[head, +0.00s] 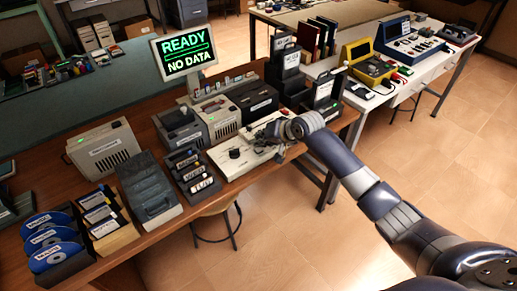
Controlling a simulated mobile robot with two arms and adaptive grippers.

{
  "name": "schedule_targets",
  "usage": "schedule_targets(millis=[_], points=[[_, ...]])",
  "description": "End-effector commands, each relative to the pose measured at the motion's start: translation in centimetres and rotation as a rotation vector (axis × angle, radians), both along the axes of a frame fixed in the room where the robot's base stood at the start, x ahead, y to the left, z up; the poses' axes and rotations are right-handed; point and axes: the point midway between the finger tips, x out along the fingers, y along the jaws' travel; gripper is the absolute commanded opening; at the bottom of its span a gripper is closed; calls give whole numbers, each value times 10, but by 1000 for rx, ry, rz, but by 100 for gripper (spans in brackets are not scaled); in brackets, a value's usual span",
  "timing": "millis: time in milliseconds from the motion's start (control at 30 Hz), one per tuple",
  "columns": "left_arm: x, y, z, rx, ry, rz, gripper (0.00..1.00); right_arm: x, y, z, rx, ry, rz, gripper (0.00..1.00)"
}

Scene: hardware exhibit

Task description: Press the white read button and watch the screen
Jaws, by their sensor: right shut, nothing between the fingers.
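A white control panel (218,161) with a black knob (235,153) lies near the front edge of the wooden desk. My right gripper (262,136) is shut and empty, low over the panel's right part. I cannot tell whether it touches the panel. The white read button cannot be made out; the gripper covers part of the panel. The screen (184,54) stands at the back of the desk and shows "READY" and "NO DATA" in green. My left gripper is not in view.
Grey drive units (218,117) stand behind the panel. A rack of labelled cartridges (191,173) and a dark grey case (148,190) stand to its left. Black file boxes (287,72) stand behind the gripper. A stool (215,212) is below the desk's front edge.

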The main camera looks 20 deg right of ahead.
Motion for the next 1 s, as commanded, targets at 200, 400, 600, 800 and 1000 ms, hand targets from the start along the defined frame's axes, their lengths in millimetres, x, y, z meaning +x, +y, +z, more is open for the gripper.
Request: schedule_targets(millis=[200, 400, 600, 800, 1000], points=[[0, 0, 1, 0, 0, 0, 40, 0, 0, -4, 1, 0, -1, 0], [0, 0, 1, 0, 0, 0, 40, 0, 0, -4, 0, 0, 0, 0], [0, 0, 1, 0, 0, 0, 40, 0, 0, -5, 1, 0, -1, 0], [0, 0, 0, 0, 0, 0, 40, 0, 0, -8, 1, 0, -1, 0], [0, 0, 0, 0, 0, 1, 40, 0, 0, -10, 1, 0, -1, 0]])
